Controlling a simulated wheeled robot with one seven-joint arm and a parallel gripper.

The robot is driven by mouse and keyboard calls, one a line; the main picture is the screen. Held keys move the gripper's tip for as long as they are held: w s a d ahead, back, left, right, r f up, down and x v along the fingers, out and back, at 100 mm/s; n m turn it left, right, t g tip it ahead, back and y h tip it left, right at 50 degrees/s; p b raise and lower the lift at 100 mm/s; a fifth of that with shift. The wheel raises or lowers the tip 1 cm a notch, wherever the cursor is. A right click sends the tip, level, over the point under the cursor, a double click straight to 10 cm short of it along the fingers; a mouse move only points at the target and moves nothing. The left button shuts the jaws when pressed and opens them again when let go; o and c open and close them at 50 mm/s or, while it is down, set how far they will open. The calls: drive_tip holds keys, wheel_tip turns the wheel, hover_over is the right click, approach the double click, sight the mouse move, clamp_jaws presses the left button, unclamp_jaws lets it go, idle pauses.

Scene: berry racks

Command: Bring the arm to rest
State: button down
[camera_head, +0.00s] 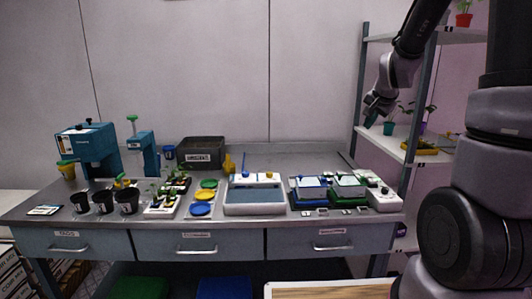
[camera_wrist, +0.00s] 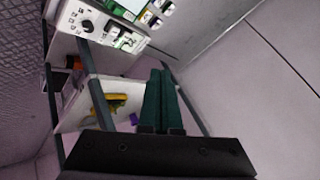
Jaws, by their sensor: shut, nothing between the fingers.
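My gripper (camera_head: 369,120) is at the upper right in the head view, at the end of my raised arm. It hangs above the right end of the bench, in front of the shelf rack. In the wrist view its two dark green fingers (camera_wrist: 160,100) lie close together, shut, with nothing held between them. The gripper appears clear of the bench and the things on it; its exact gap to the shelf rack cannot be told.
A steel bench (camera_head: 289,228) carries pots, a white basin (camera_head: 254,208), coloured discs and a white control box (camera_head: 384,199). The shelf rack (camera_head: 405,145) with plants stands right, close to my arm. A dark crate (camera_head: 203,153) stands at the back. Air above the bench's middle is clear.

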drive_tip(key=s+a+r+n+y, duration=0.1)
drive_tip(key=s+a+r+n, duration=0.2)
drive_tip(key=s, duration=1.1)
drive_tip(key=s+a+r+n+g+y, duration=0.1)
drive_tip(key=s+a+r+n, duration=0.2)
drive_tip(key=s, duration=1)
drive_tip(key=a+r, duration=0.3)
drive_tip(key=r, duration=0.2)
drive_tip(key=shift+s+r+y, duration=0.35)
drive_tip(key=shift+y, duration=0.05)
